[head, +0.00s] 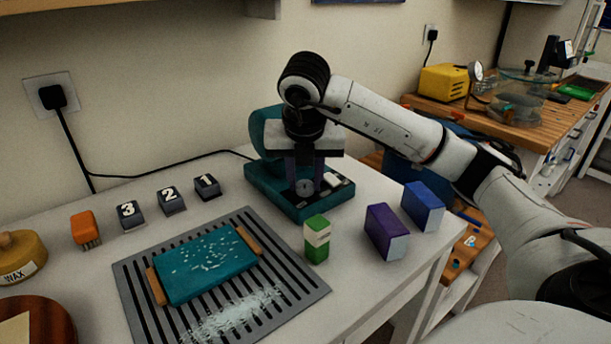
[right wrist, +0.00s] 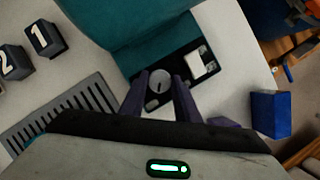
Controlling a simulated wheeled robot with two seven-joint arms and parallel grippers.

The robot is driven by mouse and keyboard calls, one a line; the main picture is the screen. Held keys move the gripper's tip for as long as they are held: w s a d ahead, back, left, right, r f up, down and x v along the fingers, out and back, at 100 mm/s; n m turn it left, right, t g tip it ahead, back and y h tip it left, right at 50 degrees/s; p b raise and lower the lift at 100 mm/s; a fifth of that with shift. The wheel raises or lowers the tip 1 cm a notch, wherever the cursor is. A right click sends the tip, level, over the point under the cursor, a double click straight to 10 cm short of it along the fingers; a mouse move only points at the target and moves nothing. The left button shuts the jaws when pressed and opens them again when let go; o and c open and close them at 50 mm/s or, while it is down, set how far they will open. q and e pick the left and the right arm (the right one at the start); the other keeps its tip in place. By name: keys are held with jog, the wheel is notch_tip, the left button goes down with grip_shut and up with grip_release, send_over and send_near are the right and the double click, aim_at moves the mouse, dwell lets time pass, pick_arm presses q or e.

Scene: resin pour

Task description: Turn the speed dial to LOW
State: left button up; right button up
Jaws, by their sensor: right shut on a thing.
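The speed dial (head: 304,187) is a round grey knob with a dark pointer line, on the dark front panel of a teal machine (head: 268,190). In the right wrist view the dial (right wrist: 160,82) sits between the purple fingers of my right gripper (right wrist: 164,84). My right gripper (head: 305,178) reaches down from above and is shut on the dial. The panel's lettering is too small to read. A white switch (head: 332,180) is beside the dial. My left gripper is not in view.
A slotted grey mat (head: 300,284) bears a teal tray (head: 205,264). Numbered blocks (head: 171,202) and an orange brush (head: 85,228) stand left.

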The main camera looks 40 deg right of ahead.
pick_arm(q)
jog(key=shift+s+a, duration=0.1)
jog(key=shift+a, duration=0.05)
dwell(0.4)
pick_arm(e)
jog(key=o, duration=1)
jog(key=shift+o, duration=0.2)
pick_arm(q)
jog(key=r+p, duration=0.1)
jog(key=p, duration=0.1)
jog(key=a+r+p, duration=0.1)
jog(key=p, duration=0.1)
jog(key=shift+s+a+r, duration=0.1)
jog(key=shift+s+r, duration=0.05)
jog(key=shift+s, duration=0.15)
pick_arm(e)
jog(key=v, duration=1)
jog(key=shift+a+r, duration=0.15)
jog(key=shift+a, duration=0.05)
